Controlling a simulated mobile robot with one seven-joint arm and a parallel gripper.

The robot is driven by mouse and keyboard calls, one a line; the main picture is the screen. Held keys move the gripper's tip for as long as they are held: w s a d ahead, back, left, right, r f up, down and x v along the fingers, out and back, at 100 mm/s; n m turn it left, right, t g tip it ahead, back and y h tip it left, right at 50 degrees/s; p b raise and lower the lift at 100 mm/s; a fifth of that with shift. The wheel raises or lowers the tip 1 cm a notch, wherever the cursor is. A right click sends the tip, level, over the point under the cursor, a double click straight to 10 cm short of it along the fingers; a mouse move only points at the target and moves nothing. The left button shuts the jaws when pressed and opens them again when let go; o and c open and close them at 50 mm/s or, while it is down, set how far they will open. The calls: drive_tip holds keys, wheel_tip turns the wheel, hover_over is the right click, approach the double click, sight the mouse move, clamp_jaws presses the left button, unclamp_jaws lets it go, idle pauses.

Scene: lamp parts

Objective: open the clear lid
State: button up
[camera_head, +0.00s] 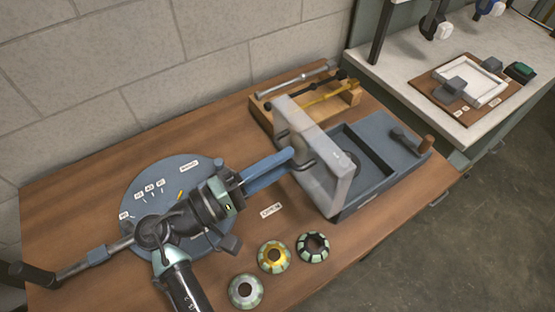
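The clear lid (335,186), a see-through panel with a pale frame, stands raised and tilted over the left part of a blue-grey box (385,165). Dark handle parts (304,164) show on its left face. My dark arm (178,280) rises from the bottom edge and bends toward the lid. My gripper (296,161) appears to be at this handle. Its fingertips are too small and overlapped to show whether they are open or shut on it.
A round blue-grey dial plate (137,190) with labels lies under my arm. Three ring-shaped parts (246,290) lie at the front edge. A wooden rack (345,98) with rods stands behind the lid. A pale bench (425,65) stands at the right.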

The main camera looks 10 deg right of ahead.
drive_tip(key=shift+o, duration=0.2)
drive_tip(key=shift+r, duration=0.1)
drive_tip(key=b+v, duration=0.3)
drive_tip(key=v, duration=1)
drive_tip(key=shift+c, duration=0.2)
